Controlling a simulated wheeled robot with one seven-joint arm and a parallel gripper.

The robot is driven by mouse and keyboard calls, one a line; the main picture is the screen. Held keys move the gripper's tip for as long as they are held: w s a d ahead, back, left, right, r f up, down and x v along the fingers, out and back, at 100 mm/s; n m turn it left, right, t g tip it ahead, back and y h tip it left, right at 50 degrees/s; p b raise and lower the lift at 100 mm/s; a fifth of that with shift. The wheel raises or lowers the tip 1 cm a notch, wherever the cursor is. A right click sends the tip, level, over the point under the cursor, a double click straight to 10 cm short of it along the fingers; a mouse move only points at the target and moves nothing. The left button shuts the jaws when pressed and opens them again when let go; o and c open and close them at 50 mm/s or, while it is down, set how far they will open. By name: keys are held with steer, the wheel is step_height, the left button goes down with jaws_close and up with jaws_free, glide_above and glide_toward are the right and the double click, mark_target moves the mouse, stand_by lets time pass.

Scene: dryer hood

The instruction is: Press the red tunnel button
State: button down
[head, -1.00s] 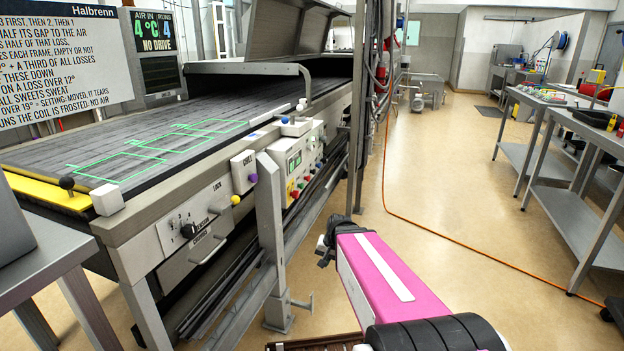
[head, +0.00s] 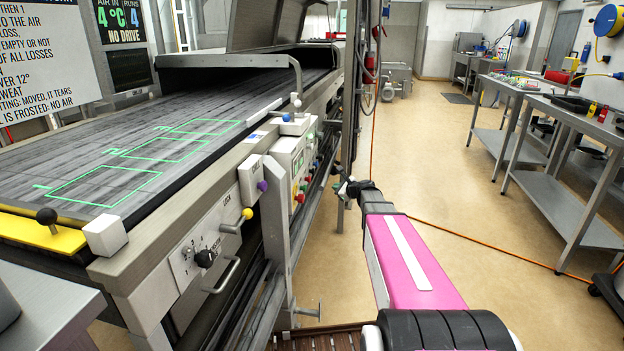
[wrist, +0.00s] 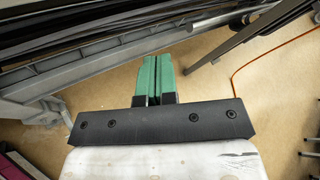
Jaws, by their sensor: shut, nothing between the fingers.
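A white control panel (head: 285,152) with a small green display is on the near side of the conveyor machine. A red button (head: 299,197) sits low on it, with other coloured buttons close by. Which one is the tunnel button I cannot tell from a label. My gripper (head: 342,182) is to the right of the panel in the head view, apart from it, in front of the machine's side. In the wrist view my gripper's green fingers (wrist: 155,76) are pressed together and empty. No button shows clearly in the wrist view.
The conveyor belt (head: 120,150) has green outlined rectangles on it. A grey post and machine legs stand below the panel. An orange hose (head: 480,240) lies across the open floor at the right. Steel tables (head: 580,125) stand along the right side.

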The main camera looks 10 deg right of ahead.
mark_target(309, 179)
steer(key=shift+w+d+r+m+t, duration=0.2)
steer(key=shift+w+d+m, duration=0.2)
steer(key=shift+w, duration=0.1)
steer(key=shift+w+d+r+m+t, duration=0.2)
steer(key=shift+w+d+m, duration=0.15)
steer(key=shift+w+m, duration=0.1)
steer(key=shift+a, duration=0.1)
steer(key=w+a, duration=0.2)
steer(key=a, duration=0.6)
steer(key=shift+w, duration=0.4)
steer(key=shift+a, duration=0.25)
stand_by(1.2)
steer(key=shift+w+a, duration=0.1)
steer(key=shift+a, duration=0.2)
steer(key=shift+w+a, duration=0.3)
steer(key=shift+a, duration=0.45)
stand_by(1.1)
steer(key=shift+d, duration=0.15)
steer(key=shift+s+d, duration=0.25)
steer(key=shift+d, duration=0.25)
steer(key=shift+s+d, duration=0.2)
steer(key=shift+d, duration=0.3)
